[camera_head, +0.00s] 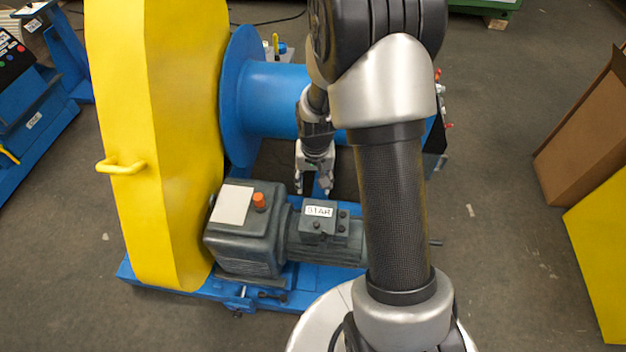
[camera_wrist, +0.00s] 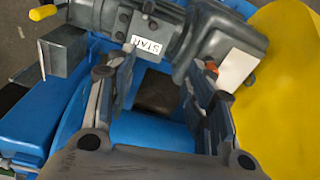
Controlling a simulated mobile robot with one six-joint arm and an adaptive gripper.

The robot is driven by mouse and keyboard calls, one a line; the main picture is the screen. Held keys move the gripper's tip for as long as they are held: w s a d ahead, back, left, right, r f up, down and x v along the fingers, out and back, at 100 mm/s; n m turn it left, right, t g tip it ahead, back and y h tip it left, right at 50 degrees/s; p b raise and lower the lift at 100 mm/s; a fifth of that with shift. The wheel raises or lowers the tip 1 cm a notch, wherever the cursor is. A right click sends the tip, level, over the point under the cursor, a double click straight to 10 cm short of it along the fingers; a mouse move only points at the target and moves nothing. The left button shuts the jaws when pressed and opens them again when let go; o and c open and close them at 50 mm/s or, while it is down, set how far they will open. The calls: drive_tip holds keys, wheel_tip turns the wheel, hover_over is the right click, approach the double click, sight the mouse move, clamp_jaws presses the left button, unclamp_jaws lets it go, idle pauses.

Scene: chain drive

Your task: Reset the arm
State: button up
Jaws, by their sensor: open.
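My arm rises in front of the head camera and covers part of the machine. My gripper (camera_head: 316,190) hangs down behind the dark grey motor and gearbox (camera_head: 245,240), beside the blue drum (camera_head: 275,100). In the wrist view my gripper (camera_wrist: 160,75) has its two fingers apart, with nothing between them but the blue frame and a dark opening beyond. The motor (camera_wrist: 150,32) lies past the fingertips, with a white label reading "STAR".
A tall yellow guard (camera_head: 160,130) with a handle stands left of the drum. The blue base (camera_head: 190,285) runs below. A brown box (camera_head: 590,130) and a yellow block (camera_head: 602,250) stand at right. Open floor (camera_head: 500,230) lies between them and the machine.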

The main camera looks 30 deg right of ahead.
drive_tip(key=shift+a+r, duration=0.15)
drive_tip(key=shift+r, duration=0.3)
drive_tip(key=s+a+r+n+t, duration=0.15)
drive_tip(key=s+r, duration=0.25)
drive_tip(key=r, duration=0.4)
drive_tip(key=s+a+r+n, duration=0.1)
drive_tip(key=s+a+r, duration=0.2)
drive_tip(key=s+r, duration=0.3)
drive_tip(key=s+a+r+n+t, duration=0.1)
drive_tip(key=s+a+r, duration=0.2)
drive_tip(key=r, duration=0.6)
drive_tip(key=s+a+r+n, duration=0.1)
drive_tip(key=s+r, duration=0.1)
drive_tip(key=s, duration=0.6)
drive_tip(key=shift+s+a+r+n+t, duration=0.25)
drive_tip(key=shift+r+n+t, duration=0.1)
drive_tip(key=shift+r+t, duration=0.1)
